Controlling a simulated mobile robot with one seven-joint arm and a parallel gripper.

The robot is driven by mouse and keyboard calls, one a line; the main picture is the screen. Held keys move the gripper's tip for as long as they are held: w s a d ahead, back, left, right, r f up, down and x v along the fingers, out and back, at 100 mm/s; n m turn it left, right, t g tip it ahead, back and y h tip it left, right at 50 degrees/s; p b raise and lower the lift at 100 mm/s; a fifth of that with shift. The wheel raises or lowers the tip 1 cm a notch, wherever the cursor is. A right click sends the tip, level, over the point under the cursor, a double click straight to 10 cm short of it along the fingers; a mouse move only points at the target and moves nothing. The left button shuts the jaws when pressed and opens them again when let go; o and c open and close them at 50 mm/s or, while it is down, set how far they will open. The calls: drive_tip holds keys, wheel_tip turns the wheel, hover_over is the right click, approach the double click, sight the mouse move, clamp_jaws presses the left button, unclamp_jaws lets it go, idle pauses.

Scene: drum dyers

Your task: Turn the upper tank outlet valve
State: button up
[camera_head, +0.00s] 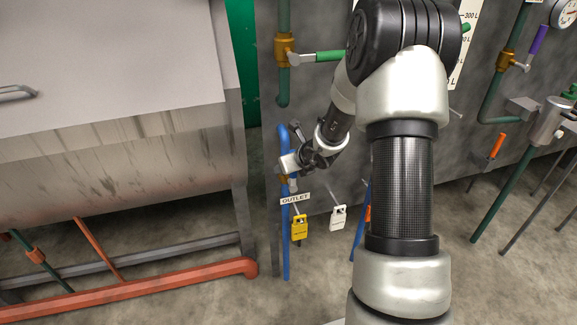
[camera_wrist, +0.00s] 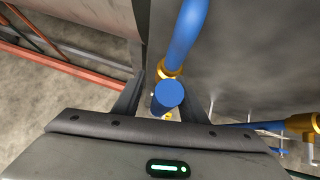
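The outlet valve is a brass body (camera_wrist: 165,72) on a blue pipe (camera_wrist: 186,28), with a blue handle (camera_wrist: 168,94) pointing toward the wrist camera. In the head view the blue pipe (camera_head: 283,145) runs down behind the gripper, above a white OUTLET label (camera_head: 295,199). My gripper (camera_head: 287,165) is at the valve and hides most of it there. In the wrist view my gripper (camera_wrist: 162,100) has its two dark fingers apart on either side of the blue handle. Gaps show between handle and fingers, so it looks open around the handle.
A yellow padlock tag (camera_head: 299,228) and a white one (camera_head: 338,217) hang below. A steel tank (camera_head: 120,165) stands left, with an orange pipe (camera_head: 150,291) along the floor. A green-handled valve (camera_head: 285,50) is above. A second brass valve (camera_wrist: 300,123) is at right.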

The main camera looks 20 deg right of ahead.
drive_tip(key=shift+d+r, duration=0.1)
drive_tip(key=p+v, duration=0.5)
drive_tip(key=v, duration=1.2)
drive_tip(key=shift+s, duration=0.15)
drive_tip(key=shift+r, duration=0.1)
